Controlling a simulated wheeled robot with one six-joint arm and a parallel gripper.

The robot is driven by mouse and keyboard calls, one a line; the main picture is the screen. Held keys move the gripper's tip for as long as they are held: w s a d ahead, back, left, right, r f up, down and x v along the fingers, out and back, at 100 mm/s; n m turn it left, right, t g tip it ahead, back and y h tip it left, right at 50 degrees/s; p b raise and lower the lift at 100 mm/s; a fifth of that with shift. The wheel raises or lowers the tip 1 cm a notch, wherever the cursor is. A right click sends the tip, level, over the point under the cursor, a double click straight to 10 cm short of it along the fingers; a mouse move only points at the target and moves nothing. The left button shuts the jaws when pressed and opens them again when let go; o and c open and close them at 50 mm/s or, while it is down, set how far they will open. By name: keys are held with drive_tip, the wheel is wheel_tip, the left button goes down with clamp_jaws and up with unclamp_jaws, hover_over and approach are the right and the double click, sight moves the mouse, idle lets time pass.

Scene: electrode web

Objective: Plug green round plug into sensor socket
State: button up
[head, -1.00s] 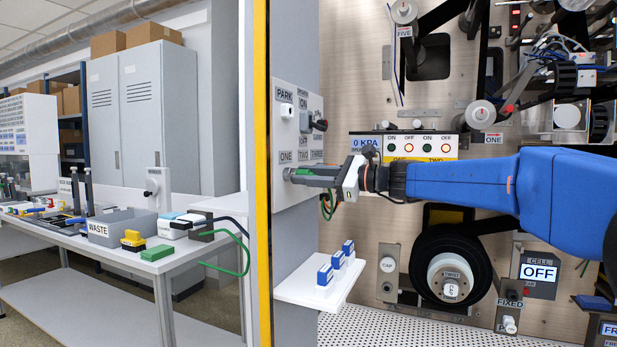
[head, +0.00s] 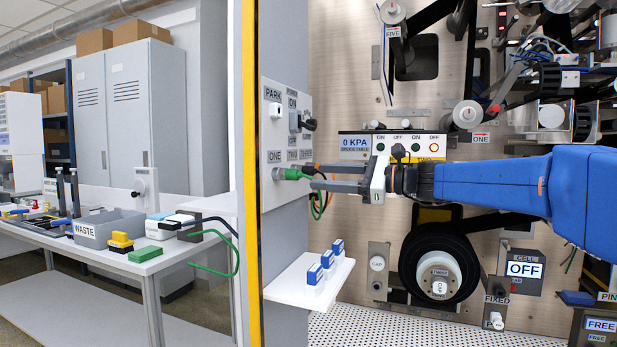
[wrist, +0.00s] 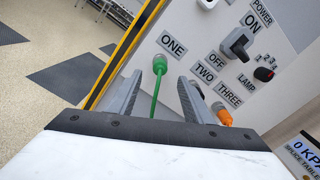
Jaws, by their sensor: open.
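The green round plug (head: 288,173) sits at the socket under the ONE label on the grey panel (head: 271,130). In the wrist view the plug (wrist: 160,66) is upright against the panel, with its green cable hanging down between my fingers. My gripper (head: 313,178) is open and empty, drawn back to the right of the plug. In the wrist view its fingertips (wrist: 160,82) stand apart on both sides of the cable. No socket labelled as a sensor socket is readable.
An orange plug (wrist: 222,115) sits near the THREE label, close to my right finger in the wrist view. Black knobs (wrist: 236,44) stand out above. A white shelf (head: 290,292) with several blue-topped pieces is below the panel. A yellow-edged post borders the panel's left.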

drive_tip(key=v, duration=0.8)
drive_tip(key=shift+d, duration=0.4)
drive_tip(key=shift+s, duration=0.15)
drive_tip(key=s+d+f+n+g+h, duration=0.2)
drive_tip(key=s+f+n+h, duration=0.45)
drive_tip(key=s+f, duration=1.1)
drive_tip(key=s+d+f+n+h, duration=0.4)
drive_tip(key=s+d+f, duration=0.4)
drive_tip(key=f, duration=0.3)
drive_tip(key=s+d+f+n+h, duration=0.5)
drive_tip(key=s+d+f, duration=0.3)
drive_tip(key=f, duration=0.3)
drive_tip(key=shift+s+d+f+t+h, duration=0.3)
drive_tip(key=shift+s+d+f+h, duration=0.1)
drive_tip(key=shift+s+h, duration=0.3)
drive_tip(key=shift+r+n, duration=0.1)
drive_tip(key=shift+n, duration=0.15)
drive_tip(key=shift+c, duration=0.3)
